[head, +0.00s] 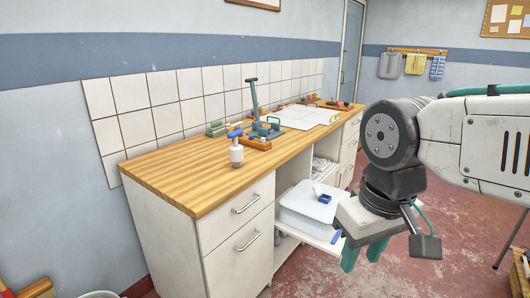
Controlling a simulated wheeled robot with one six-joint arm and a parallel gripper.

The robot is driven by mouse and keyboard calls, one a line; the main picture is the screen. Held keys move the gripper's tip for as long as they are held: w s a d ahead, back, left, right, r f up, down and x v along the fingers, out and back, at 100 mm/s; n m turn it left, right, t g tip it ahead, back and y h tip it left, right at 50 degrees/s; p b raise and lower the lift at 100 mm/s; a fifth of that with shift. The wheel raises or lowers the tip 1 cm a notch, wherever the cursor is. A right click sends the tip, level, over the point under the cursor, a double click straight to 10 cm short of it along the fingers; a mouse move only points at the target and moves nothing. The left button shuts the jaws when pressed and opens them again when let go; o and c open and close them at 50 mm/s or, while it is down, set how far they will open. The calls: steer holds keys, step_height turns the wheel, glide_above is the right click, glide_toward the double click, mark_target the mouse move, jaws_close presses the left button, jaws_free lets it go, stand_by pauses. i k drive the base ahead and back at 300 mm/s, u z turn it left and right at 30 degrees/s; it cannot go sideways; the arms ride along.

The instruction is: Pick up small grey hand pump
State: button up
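A small pale grey hand pump (237,154) with a blue handle on top stands upright on the wooden worktop (185,180), near its front edge. My gripper (363,254) hangs in front of the cabinet, to the right of the pump and lower in the picture. Its two teal fingers point down, apart from each other, with nothing seen between them. The gripper is well clear of the pump.
Just behind the pump, a dark grey upright tool with a lever (254,103) stands by a wooden tray (256,144). An open shelf holds a plastic box (302,205). The worktop's near left end is bare.

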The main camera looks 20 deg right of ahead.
mark_target(236, 153)
steer(key=i, duration=1.65)
